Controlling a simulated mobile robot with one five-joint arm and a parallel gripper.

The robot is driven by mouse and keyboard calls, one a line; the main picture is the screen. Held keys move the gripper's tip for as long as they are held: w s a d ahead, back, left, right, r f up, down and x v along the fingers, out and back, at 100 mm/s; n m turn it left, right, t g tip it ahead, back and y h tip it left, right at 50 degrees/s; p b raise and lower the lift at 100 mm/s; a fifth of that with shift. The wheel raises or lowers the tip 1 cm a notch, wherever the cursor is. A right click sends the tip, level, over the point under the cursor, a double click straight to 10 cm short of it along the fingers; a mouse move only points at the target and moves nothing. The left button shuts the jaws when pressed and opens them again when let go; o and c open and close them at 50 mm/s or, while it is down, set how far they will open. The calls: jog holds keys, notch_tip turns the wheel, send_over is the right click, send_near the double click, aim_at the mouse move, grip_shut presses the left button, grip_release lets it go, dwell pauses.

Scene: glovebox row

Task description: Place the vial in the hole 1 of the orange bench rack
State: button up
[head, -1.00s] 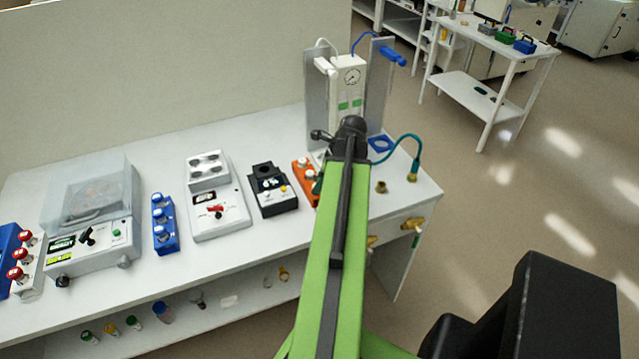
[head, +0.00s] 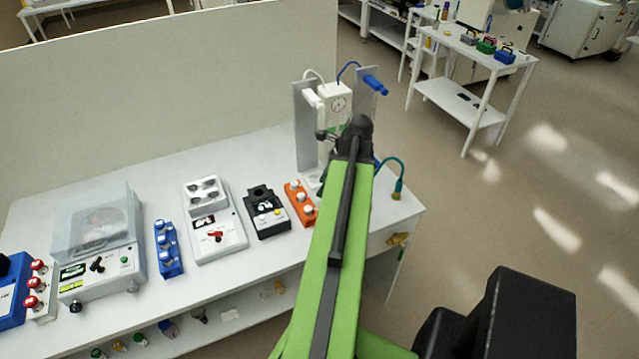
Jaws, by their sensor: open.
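The orange bench rack (head: 300,203) stands on the bench just left of my arm, right of a black device. White round tops show along it, but I cannot tell whether they are capped vials or hole markings, nor which is hole 1. I cannot single out the task's vial. A blue rack (head: 168,249) further left holds several items with pale tops. My green arm reaches forward over the right part of the bench, its dark end joint in front of the white gauge unit. My gripper's jaws are hidden behind the arm.
On the white bench (head: 350,222) stand a black device (head: 266,212), a white device with a red knob (head: 214,220), and a machine with a clear lid (head: 98,240). A gauge unit (head: 336,100) stands behind my arm. Open floor lies to the right.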

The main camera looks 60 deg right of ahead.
jog(key=shift+f, duration=0.1)
jog(key=w+a+f+n+g, duration=0.1)
jog(key=w+a+n+g, duration=0.2)
jog(key=w+a+n, duration=1.75)
jog(key=a+n, duration=0.2)
jog(key=a, duration=0.6)
jog(key=w+a+n+g+h, duration=0.1)
jog(key=w+a+n, duration=0.2)
jog(key=a, duration=0.9)
jog(key=w+a+n, duration=0.3)
jog(key=a+n, duration=0.3)
jog(key=a, duration=0.5)
jog(key=shift+a+f+n+h, duration=0.25)
jog(key=shift+f+n+h, duration=0.05)
jog(key=shift+f+n, duration=0.1)
